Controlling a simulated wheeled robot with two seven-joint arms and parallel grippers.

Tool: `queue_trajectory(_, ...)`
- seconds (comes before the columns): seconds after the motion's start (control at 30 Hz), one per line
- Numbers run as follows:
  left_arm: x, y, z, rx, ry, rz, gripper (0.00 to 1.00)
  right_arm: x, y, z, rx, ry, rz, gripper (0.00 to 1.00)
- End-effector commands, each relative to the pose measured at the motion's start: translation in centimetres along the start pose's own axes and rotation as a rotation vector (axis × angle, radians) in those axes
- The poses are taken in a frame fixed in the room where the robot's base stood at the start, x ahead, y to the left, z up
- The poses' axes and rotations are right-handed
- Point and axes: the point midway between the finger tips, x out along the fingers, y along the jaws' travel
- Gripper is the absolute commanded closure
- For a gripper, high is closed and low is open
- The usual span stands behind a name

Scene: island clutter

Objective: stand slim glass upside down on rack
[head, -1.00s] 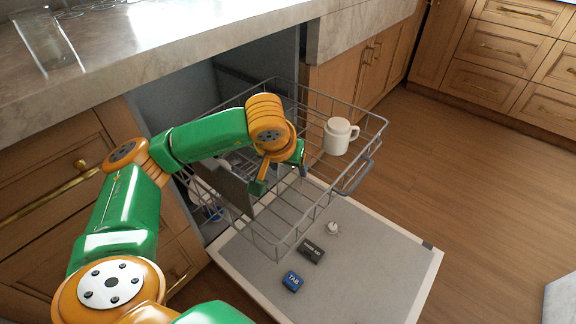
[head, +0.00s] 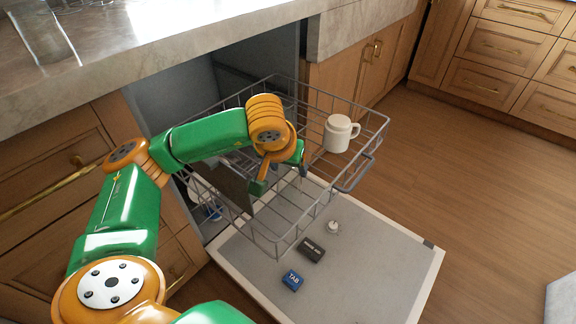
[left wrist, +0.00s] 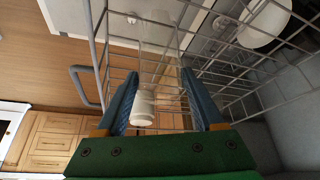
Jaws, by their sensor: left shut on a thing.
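My left gripper (head: 280,172) is low inside the pulled-out wire rack (head: 262,236) of the dishwasher, pointing down. In the left wrist view, its two blue fingers stand apart around a clear, barely visible thing (left wrist: 164,70), which looks like the slim glass. I cannot tell which way up it is or whether it touches the wires. The head view mostly hides it behind the fingers. My right gripper is out of view.
A white mug (head: 338,134) stands at the rack's right side. A dark flat panel (head: 232,186) is left of the gripper. The open door (head: 350,270) holds a blue box (head: 292,281), a black box (head: 311,250) and a small white thing (head: 333,227). Clear glassware (head: 42,38) stands on the counter.

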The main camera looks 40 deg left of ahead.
Motion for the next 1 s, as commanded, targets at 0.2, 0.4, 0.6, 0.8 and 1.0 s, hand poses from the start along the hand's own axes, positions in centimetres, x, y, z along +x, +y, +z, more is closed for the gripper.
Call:
queue_trajectory(0.2,0.1,0.0,0.1,0.0,0.0,0.0,0.75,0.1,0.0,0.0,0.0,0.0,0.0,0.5)
queue_trajectory(0.4,0.1,0.0,0.1,0.0,-0.001,0.0,0.09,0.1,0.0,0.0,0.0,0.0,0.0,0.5)
queue_trajectory(0.6,0.1,0.0,0.1,0.0,0.0,0.0,0.0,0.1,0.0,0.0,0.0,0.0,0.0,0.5)
queue_trajectory(0.8,-1.0,0.1,-0.1,0.0,0.003,0.002,0.0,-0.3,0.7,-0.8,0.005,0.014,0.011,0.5)
queue_trajectory(1.0,-5.6,0.1,-0.1,0.001,0.004,0.002,0.0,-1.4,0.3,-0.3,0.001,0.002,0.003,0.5)
